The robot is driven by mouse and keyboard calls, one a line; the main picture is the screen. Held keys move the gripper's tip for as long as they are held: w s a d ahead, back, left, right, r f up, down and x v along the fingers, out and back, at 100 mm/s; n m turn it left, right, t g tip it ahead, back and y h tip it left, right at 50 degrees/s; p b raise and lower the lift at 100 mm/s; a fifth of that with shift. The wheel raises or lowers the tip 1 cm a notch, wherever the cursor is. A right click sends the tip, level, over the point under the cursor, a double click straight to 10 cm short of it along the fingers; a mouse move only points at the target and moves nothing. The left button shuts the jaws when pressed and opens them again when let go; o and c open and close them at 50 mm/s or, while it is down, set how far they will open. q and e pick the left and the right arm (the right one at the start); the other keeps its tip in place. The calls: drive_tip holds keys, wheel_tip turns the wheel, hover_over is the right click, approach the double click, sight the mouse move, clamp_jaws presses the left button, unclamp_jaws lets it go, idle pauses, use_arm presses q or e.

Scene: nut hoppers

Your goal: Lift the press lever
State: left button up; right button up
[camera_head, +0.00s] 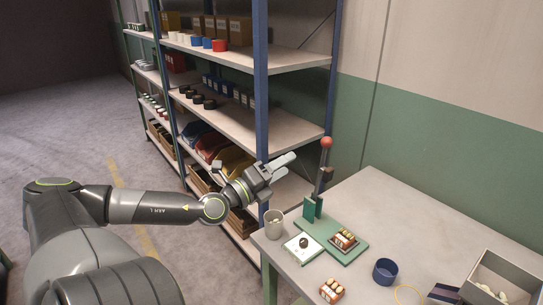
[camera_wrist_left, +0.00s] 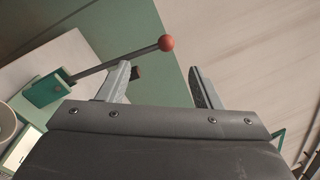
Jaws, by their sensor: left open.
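The press lever (camera_head: 325,160) is a thin dark rod with a red ball (camera_head: 327,142) on top. It stands nearly upright from the green press (camera_head: 313,208) at the table's left corner. My left gripper (camera_head: 291,165) is open and empty, left of the lever and a little below the ball's height in the picture. In the left wrist view the red ball (camera_wrist_left: 167,42) shows in the gap beyond the open fingers of my left gripper (camera_wrist_left: 160,66). The rod (camera_wrist_left: 97,69) runs from there to the green block (camera_wrist_left: 45,89). Touch is not visible. My right gripper is not in view.
The press's green base plate (camera_head: 348,257) carries a small brown rack (camera_head: 344,240). A beige cup (camera_head: 274,223), a white scale-like device (camera_head: 303,248), a blue bowl (camera_head: 385,271) and an open box (camera_head: 502,277) stand on the table. Loaded shelves (camera_head: 262,100) rise behind my left arm.

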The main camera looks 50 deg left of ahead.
use_arm(q)
drive_tip(key=shift+s+a+f+p, duration=0.1)
drive_tip(key=shift+s+f+p, duration=0.1)
drive_tip(key=shift+s, duration=0.55)
drive_tip(key=shift+s+f+p, duration=0.1)
drive_tip(key=shift+s+p, duration=0.1)
drive_tip(key=shift+s, duration=0.5)
